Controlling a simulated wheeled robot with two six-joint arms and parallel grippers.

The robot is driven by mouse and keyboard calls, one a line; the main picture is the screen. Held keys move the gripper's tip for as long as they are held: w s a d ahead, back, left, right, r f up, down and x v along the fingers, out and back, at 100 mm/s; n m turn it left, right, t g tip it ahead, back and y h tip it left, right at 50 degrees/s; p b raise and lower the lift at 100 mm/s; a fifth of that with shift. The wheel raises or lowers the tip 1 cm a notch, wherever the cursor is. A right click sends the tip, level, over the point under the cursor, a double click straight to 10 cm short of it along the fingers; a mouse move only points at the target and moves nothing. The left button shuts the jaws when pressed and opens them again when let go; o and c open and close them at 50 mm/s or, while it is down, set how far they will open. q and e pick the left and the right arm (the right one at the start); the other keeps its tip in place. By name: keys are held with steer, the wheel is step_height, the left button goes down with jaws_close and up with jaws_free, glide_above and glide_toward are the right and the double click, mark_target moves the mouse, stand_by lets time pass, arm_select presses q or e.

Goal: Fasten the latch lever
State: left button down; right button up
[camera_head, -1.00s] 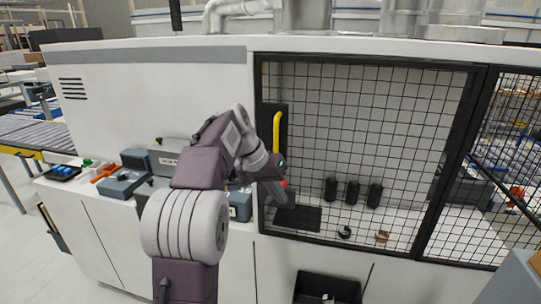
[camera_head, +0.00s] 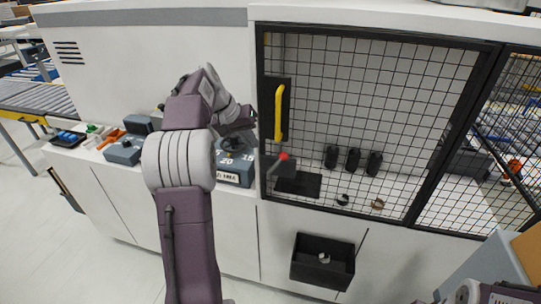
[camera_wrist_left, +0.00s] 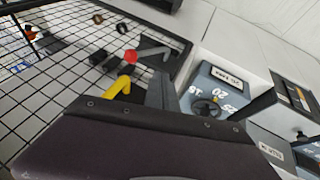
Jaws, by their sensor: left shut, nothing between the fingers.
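The latch lever, with a red knob (camera_head: 283,157), is at the lower left edge of the mesh door (camera_head: 370,120), below a yellow handle (camera_head: 279,112). The red knob also shows in the left wrist view (camera_wrist_left: 131,56), with a grey bar beside it. My left gripper (camera_head: 243,127) is shut and empty. It is left of the yellow handle and above the knob in the head view, apart from the knob. The left wrist view shows its dark body low in the picture.
A grey dial box (camera_head: 232,165) stands on the ledge just below my left gripper. Orange and green parts (camera_head: 105,138) lie farther left. Behind the mesh are black blocks (camera_head: 353,160) and small rings. A black bin (camera_head: 322,262) hangs below the door.

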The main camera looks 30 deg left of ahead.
mark_target(277, 162)
arm_select(q)
steer(key=w+d+f+p, duration=0.1)
steer(key=w+d+f, duration=0.3)
steer(key=f, duration=0.2)
steer(key=shift+d+f+p, duration=0.2)
steer(key=shift+f+p, duration=0.1)
steer(key=shift+p, duration=0.05)
steer(key=shift+a, duration=0.1)
